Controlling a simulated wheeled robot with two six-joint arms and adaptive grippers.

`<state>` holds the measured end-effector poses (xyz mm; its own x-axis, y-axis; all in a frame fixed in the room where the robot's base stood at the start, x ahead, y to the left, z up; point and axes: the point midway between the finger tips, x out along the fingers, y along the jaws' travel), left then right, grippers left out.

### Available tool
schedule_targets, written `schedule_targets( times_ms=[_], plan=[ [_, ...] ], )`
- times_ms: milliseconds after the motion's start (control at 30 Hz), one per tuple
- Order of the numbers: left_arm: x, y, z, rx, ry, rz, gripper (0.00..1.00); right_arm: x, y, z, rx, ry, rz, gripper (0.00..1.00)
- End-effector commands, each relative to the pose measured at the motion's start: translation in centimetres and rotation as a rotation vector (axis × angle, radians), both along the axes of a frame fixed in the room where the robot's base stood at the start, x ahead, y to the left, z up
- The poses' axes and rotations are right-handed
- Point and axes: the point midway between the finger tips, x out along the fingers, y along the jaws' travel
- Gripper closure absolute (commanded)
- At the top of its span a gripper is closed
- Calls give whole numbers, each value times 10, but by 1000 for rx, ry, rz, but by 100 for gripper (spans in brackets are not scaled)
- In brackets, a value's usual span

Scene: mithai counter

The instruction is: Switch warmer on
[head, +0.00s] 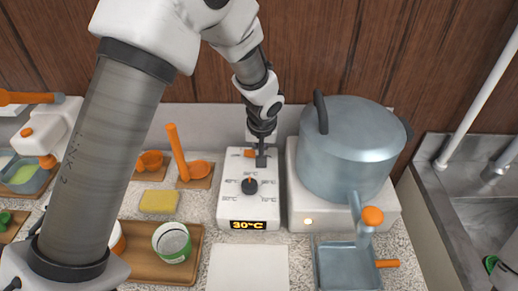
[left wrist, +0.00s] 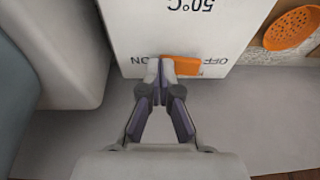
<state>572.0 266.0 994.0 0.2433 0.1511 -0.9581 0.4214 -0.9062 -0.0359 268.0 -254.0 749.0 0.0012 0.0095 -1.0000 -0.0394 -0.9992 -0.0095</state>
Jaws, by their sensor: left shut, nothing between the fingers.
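The white warmer control box (head: 226,205) stands mid-counter with a black dial (head: 249,186) and a lit display (head: 249,225) reading 30°C. Its orange switch (head: 249,152) is at the back end of the top. In the left wrist view the switch (left wrist: 196,66) lies on the OFF side. My left gripper (head: 261,161) is shut and empty, pointing down at the switch. In the left wrist view its fingertips (left wrist: 160,69) are at the switch's ON-side end, hiding part of it; contact is unclear. My right gripper is not seen.
A grey pot (head: 350,145) stands on a white base (head: 300,205) close to the right of the box. A yellow sponge (head: 159,202) and a wooden tray (head: 150,264) are left.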

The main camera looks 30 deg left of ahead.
Motion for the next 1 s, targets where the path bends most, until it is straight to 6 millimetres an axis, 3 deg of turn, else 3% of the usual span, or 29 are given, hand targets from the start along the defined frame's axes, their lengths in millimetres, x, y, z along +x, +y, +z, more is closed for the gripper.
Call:
schedule_targets(
  times_ms=[400, 733, 867, 1000],
  plan=[
    [-6, 12, 5, -2, -2, 0, 100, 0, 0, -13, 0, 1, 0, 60],
    [-6, 13, 8, 0, -1, 0, 100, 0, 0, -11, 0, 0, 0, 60],
    [-5, 12, 21, 0, -1, -1, 100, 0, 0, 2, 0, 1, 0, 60],
    [-1, 10, 53, 0, -2, -4, 100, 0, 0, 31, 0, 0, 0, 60]
  ],
)
